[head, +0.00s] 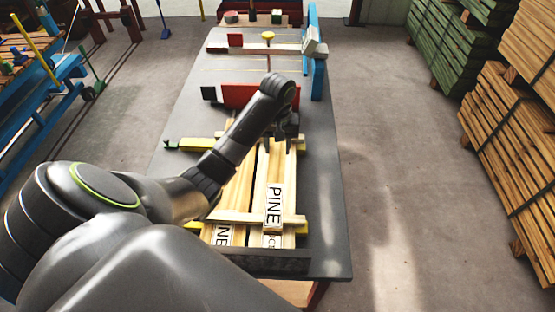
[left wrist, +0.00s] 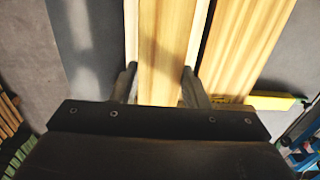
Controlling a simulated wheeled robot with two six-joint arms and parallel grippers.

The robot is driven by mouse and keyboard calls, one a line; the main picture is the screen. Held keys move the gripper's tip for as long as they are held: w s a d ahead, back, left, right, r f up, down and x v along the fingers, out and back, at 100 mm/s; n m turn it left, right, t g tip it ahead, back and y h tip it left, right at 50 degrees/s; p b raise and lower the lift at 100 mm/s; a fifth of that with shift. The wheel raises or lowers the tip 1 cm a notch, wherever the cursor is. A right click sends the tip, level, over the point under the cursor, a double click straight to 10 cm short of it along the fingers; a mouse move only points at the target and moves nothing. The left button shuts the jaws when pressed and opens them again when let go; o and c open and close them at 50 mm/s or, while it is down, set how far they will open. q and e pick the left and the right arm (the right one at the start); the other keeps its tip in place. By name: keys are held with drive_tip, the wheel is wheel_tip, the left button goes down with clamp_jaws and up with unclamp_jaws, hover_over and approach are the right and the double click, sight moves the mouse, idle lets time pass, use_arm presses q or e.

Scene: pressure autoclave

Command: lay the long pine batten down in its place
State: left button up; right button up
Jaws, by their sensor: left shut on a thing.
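The long pine batten (head: 273,175) has a white PINE label near its front end and runs lengthwise over the table. My left gripper (head: 286,138) is shut on its far part. In the left wrist view the fingers (left wrist: 160,82) straddle this batten (left wrist: 165,45), with paler wood showing along both its sides. A second label shows just below its front end, partly covered. Another batten (head: 236,185) lies to its left, partly hidden by my arm. Whether the held batten touches the wood under it I cannot tell. My right gripper is not in view.
A wooden crossbar (head: 254,218) with yellow ends lies near the front, and a yellow-ended one (head: 196,145) farther back. A dark bar (head: 265,262) edges the front of the grey table (head: 325,215). A red block and a blue frame (head: 316,60) stand behind. Timber stacks stand right.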

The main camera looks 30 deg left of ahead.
sight(278, 148)
use_arm(q)
drive_tip(key=shift+f, duration=0.15)
drive_tip(key=shift+d+f+b, duration=0.1)
drive_tip(key=shift+f+b, duration=0.2)
drive_tip(key=shift+b, duration=0.15)
wheel_tip(278, 148, down, 3)
drive_tip(key=shift+r, duration=0.15)
drive_tip(key=shift+f, duration=0.55)
drive_tip(key=o, duration=1.2)
drive_tip(key=shift+r, duration=0.1)
